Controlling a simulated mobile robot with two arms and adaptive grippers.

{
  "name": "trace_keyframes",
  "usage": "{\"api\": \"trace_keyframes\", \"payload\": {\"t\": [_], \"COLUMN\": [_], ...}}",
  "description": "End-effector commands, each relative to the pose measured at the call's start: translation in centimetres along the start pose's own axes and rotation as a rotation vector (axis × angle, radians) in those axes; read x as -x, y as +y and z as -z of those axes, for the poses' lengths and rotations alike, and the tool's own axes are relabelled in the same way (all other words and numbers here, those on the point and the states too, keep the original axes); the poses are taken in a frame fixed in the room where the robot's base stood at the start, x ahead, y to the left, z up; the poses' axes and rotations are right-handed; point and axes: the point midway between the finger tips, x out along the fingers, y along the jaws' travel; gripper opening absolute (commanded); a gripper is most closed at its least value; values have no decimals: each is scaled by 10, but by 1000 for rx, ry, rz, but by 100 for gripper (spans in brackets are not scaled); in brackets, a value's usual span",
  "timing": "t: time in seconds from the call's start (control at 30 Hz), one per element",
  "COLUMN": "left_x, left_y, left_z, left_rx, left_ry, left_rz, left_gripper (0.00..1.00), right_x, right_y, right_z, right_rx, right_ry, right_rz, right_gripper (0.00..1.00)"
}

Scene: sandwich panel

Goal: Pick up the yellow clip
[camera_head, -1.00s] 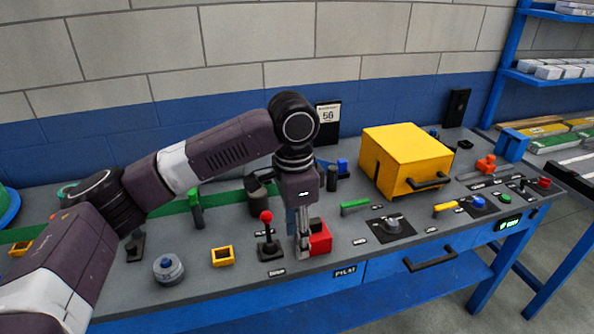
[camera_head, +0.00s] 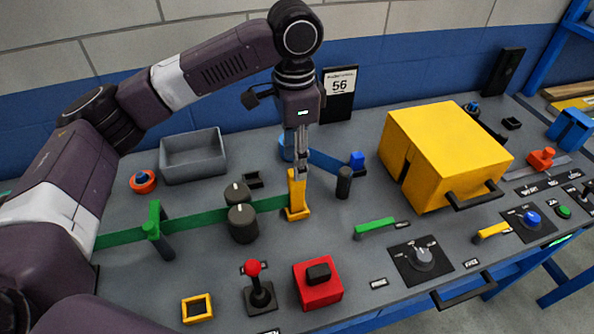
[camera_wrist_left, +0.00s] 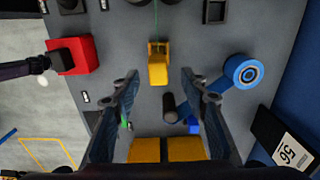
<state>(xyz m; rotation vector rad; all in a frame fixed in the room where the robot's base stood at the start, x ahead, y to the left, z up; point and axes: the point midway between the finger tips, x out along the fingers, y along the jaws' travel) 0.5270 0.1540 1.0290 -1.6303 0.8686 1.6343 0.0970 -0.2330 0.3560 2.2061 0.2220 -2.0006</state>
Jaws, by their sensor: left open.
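The yellow clip (camera_head: 296,196) stands upright on the grey bench top at the right end of a green strip. My left gripper (camera_head: 302,160) points down just above and behind its top in the head view, partly in front of it. In the left wrist view the yellow clip (camera_wrist_left: 158,68) is centred just beyond the fingertips. The left gripper (camera_wrist_left: 160,80) is open there, with one finger on each side and a clear gap to the clip. Nothing is between the fingers.
A blue lever (camera_head: 335,163) and a dark post (camera_head: 344,183) stand close to the right of the clip. Dark cylinders (camera_head: 242,222) stand to its left. A red block (camera_head: 318,284) is in front. A large yellow box (camera_head: 445,150) is further right.

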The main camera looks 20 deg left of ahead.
Motion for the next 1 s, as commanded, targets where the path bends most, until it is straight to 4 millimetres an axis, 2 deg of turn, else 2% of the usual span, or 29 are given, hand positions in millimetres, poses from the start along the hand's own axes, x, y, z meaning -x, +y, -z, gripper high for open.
{"api": "trace_keyframes", "payload": {"t": [0.03, 0.13, 0.7, 0.97, 1.0], "left_x": [-1, -7, -76, -78, -78], "left_y": [0, 0, 7, 7, 7], "left_z": [0, 0, 0, 0, 0], "left_rx": [0, 0, 0, 0, 0], "left_ry": [0, -2, -2, 0, 0], "left_rz": [0, -1, -1, 1, 0], "left_gripper": [41, 41, 41, 41, 36], "right_x": [0, 2, 14, 13, 13], "right_y": [1, 2, 2, 2, 2], "right_z": [-9, -15, -7, -5, -5], "right_rx": [1, 2, 1, 1, 1], "right_ry": [-13, -21, -9, -6, -6], "right_rz": [-1, -2, -2, -2, -2], "right_gripper": [40, 40, 40, 40, 40]}}
